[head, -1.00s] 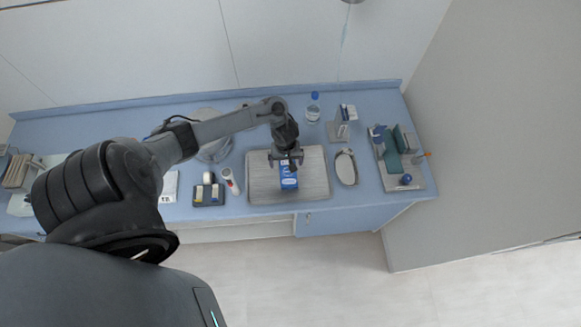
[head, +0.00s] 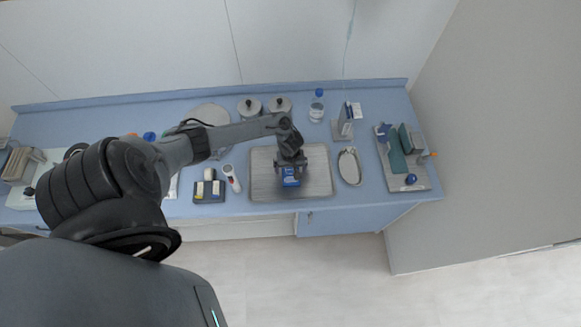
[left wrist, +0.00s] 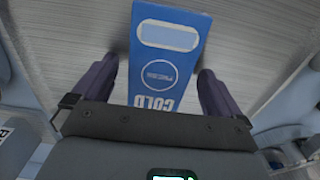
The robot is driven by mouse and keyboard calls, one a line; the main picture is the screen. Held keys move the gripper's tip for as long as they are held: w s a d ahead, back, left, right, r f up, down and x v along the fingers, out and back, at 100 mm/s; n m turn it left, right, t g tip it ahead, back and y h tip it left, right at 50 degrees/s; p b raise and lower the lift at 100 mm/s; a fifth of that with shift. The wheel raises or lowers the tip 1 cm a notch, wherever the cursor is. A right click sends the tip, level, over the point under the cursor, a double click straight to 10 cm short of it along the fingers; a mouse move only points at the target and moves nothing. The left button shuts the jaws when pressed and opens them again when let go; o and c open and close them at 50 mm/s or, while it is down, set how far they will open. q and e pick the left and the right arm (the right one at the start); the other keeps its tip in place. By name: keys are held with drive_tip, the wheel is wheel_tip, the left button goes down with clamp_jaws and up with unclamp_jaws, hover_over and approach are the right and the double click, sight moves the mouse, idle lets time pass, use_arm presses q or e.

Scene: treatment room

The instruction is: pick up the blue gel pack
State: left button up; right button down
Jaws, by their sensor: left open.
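The blue gel pack (head: 290,180) lies on the grey tray (head: 262,185) on the counter. It is partly hidden under my left gripper (head: 290,166) in the head view. In the left wrist view the pack (left wrist: 180,62) shows a white label panel, a round mark and the word COLD. My left gripper (left wrist: 157,85) is open, with one dark finger on each side of the pack's near part. I cannot tell whether the fingers touch it. My right gripper is not in view.
Right of the tray are an oval metal dish (head: 349,168) and a board with green pieces (head: 428,182). Behind are lidded metal pots (head: 280,105) and a bottle (head: 317,108). A dark holder (head: 209,190) and a white tube (head: 232,178) stand left. The tray's right part is clear.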

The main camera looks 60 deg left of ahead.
sight(291, 172)
use_arm(q)
drive_tip(key=c, duration=1.3)
drive_tip(key=shift+o, duration=0.2)
drive_tip(key=shift+r, duration=0.15)
drive_tip(key=shift+r, duration=0.55)
drive_tip(key=r, duration=0.1)
drive_tip(key=d+r+p, duration=0.1)
drive_tip(key=r, duration=0.1)
drive_tip(key=shift+s+r+p, duration=0.2)
drive_tip(key=shift+r+p, duration=0.1)
drive_tip(key=s+d+r+p, duration=0.4)
drive_tip(key=d+r+p, duration=0.2)
drive_tip(key=d+r, duration=0.3)
wheel_tip(291, 172, up, 2)
drive_tip(key=shift+d+r, duration=0.1)
drive_tip(key=shift+d, duration=0.25)
